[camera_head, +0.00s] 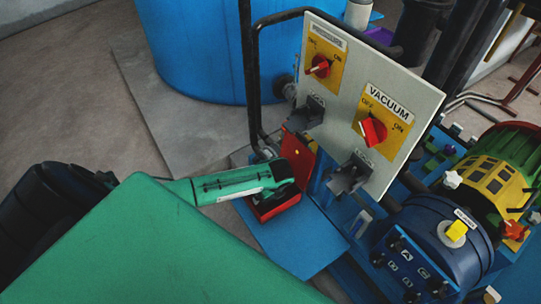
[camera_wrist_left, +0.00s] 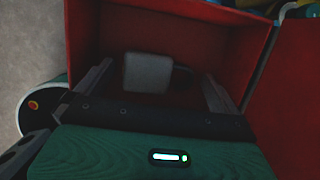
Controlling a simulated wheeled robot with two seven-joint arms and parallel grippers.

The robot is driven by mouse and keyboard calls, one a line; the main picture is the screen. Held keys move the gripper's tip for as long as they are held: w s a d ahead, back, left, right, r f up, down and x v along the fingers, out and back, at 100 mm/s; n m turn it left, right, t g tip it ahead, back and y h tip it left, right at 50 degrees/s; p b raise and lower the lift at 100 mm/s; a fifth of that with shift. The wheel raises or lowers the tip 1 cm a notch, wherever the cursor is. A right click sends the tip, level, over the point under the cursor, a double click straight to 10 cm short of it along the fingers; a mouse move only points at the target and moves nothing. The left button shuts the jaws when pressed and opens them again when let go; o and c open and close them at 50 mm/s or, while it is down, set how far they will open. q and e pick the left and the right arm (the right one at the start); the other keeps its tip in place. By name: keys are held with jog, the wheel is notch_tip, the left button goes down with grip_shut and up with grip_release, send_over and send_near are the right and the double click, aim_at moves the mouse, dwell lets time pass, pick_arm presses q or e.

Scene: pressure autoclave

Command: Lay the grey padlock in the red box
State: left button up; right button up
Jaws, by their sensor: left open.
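The red box (camera_head: 272,207) stands on the blue base plate beside the control panel, with its red lid (camera_head: 298,150) raised. My left gripper (camera_head: 284,180) reaches over the box from the left. In the left wrist view the open fingers of my left gripper (camera_wrist_left: 155,90) point into the red box (camera_wrist_left: 225,45). The grey padlock (camera_wrist_left: 148,73) lies inside the box, between the fingers and apart from both of them. A dark curved piece, probably its shackle, shows at its right. The padlock is hidden in the head view. My right gripper is not in view.
A pale panel (camera_head: 345,68) with red knobs and two dark latches stands just right of the box. A blue drum (camera_head: 200,50) stands behind. A blue motor unit (camera_head: 440,235) is at the right. Bare blue plate (camera_head: 300,245) lies in front of the box.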

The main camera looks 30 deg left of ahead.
pick_arm(q)
jog(key=v, duration=1.2)
dwell(0.3)
